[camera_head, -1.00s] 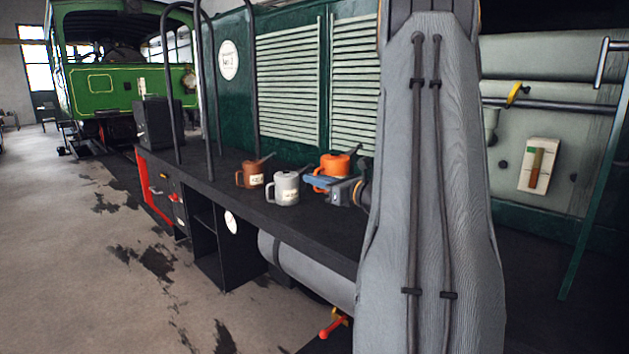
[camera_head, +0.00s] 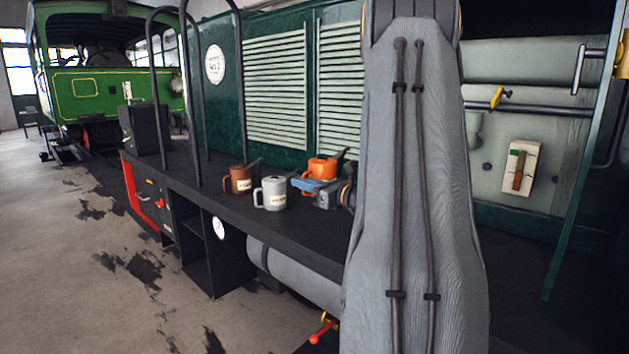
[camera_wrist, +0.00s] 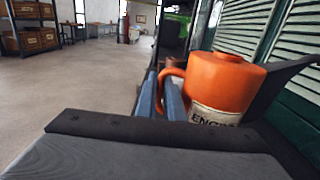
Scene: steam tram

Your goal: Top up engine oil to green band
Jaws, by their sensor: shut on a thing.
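My gripper (camera_head: 303,186) is shut on an orange oil can (camera_head: 321,168), with its blue fingers at the can's handle. In the wrist view the orange can (camera_wrist: 222,82) fills the right half, upright, with a label whose visible letters begin "ENGI". In the head view it shows over the dark running board (camera_head: 265,222); I cannot tell whether it touches the board. A cream gauge plate (camera_head: 518,167) with a brown column and a little green near its top is on the pale casing at the right. My arm hides the middle right of the head view.
A brown can (camera_head: 238,179) and a grey-white can (camera_head: 271,193) stand on the running board left of my gripper. Black handrails rise from the board. A pipe with a yellow lever (camera_head: 497,97), a pale funnel-like cup (camera_head: 474,128) and a green post (camera_head: 585,170) are at the right.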

